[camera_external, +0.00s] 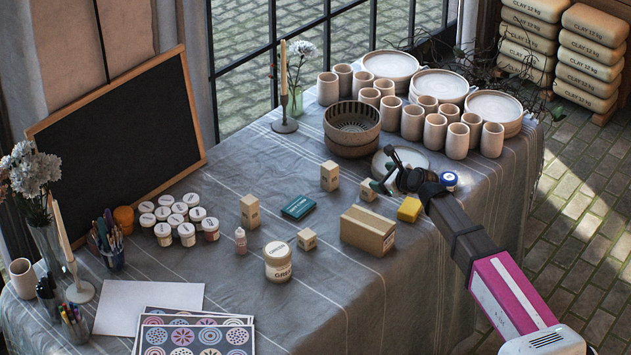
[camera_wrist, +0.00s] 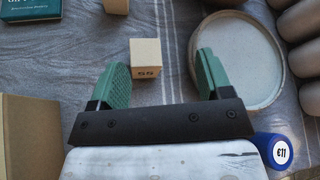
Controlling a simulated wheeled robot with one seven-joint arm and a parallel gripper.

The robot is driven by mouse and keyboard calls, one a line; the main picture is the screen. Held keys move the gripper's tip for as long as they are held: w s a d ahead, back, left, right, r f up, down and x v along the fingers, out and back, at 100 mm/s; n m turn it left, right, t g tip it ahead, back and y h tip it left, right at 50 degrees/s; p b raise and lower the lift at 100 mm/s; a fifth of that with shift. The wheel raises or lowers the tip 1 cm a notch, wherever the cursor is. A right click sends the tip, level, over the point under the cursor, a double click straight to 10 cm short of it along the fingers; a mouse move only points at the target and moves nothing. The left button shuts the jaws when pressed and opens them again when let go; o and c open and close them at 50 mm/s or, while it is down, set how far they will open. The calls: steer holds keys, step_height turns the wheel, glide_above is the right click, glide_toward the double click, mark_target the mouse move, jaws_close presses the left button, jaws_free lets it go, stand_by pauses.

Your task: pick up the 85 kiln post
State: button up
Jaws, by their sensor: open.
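Several pale wooden kiln posts stand on the cloth. A small post (camera_external: 368,190) is nearest my gripper (camera_external: 384,170). In the wrist view this post (camera_wrist: 145,52) lies ahead, between the lines of my green fingers (camera_wrist: 162,68) and closer to the left one. Its printed number looks like 55, but is too small to be sure. My gripper is open and empty. Other posts are a taller one (camera_external: 329,176) just behind-left, another tall one (camera_external: 250,211) farther left, and a short one (camera_external: 307,239) in front. Their numbers are unreadable, so I cannot tell which is the 85 post.
A cardboard box (camera_external: 368,230) and yellow block (camera_external: 409,209) stand close in front of my gripper. A shallow plate (camera_wrist: 240,60) and blue jar (camera_external: 449,180) are to its right. A teal box (camera_external: 298,207) lies left. A bowl (camera_external: 352,128) and cups stand behind.

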mark_target(334, 173)
steer(key=a+m, duration=0.1)
steer(key=a, duration=0.2)
steer(key=w+a+m, duration=0.1)
steer(key=a, duration=0.1)
steer(key=a+m+y, duration=0.1)
steer(key=a, duration=0.2)
steer(key=shift+w+a, duration=0.15)
steer(key=shift+a, duration=0.15)
steer(key=x, duration=1)
steer(key=shift+w+a+f, duration=0.1)
steer(key=shift+w+a, duration=0.05)
steer(key=shift+a, duration=0.2)
steer(key=c, duration=1.2)
